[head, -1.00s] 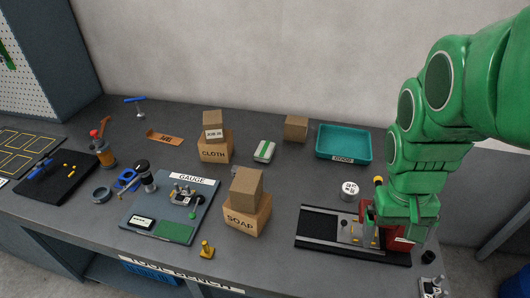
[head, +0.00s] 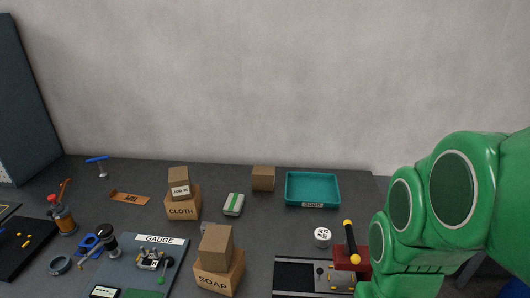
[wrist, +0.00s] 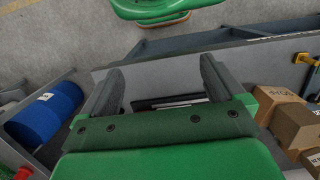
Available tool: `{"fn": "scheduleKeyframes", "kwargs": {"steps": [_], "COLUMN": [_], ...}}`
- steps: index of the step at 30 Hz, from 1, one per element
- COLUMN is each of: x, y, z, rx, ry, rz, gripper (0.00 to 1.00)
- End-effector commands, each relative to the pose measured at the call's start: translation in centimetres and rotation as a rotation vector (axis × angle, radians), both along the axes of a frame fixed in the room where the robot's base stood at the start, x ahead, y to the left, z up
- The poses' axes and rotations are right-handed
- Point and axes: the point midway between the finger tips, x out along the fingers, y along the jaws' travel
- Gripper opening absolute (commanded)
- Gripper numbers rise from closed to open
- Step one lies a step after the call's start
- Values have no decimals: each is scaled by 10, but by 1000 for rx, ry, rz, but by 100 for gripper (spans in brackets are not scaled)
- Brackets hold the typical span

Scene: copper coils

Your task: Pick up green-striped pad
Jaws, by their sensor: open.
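The green-striped pad (head: 233,204) is a small white block with a green stripe. It lies on the grey bench between the CLOTH box and the teal tray in the head view. My gripper (wrist: 160,85) shows in the wrist view with its two grey fingers spread apart and nothing between them. In the head view my green arm stands at the right, well away from the pad, and the gripper itself is out of that frame. The pad is not visible in the wrist view.
The CLOTH box (head: 182,205) with a smaller box on top stands left of the pad. The SOAP stack (head: 217,269) stands in front of it. A small brown box (head: 263,178) is behind, and a teal tray (head: 313,205) is to the right. The GAUGE board (head: 176,241) lies front left.

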Motion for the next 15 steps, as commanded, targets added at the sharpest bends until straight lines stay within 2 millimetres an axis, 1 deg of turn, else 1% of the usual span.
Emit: {"fn": "scheduleKeyframes", "kwargs": {"steps": [8,15], "x": [23,52], "y": [3,7], "z": [8,16], "rx": [-3,-8], "ry": [-6,-7], "rz": [-2,-9], "gripper": [96,96]}}
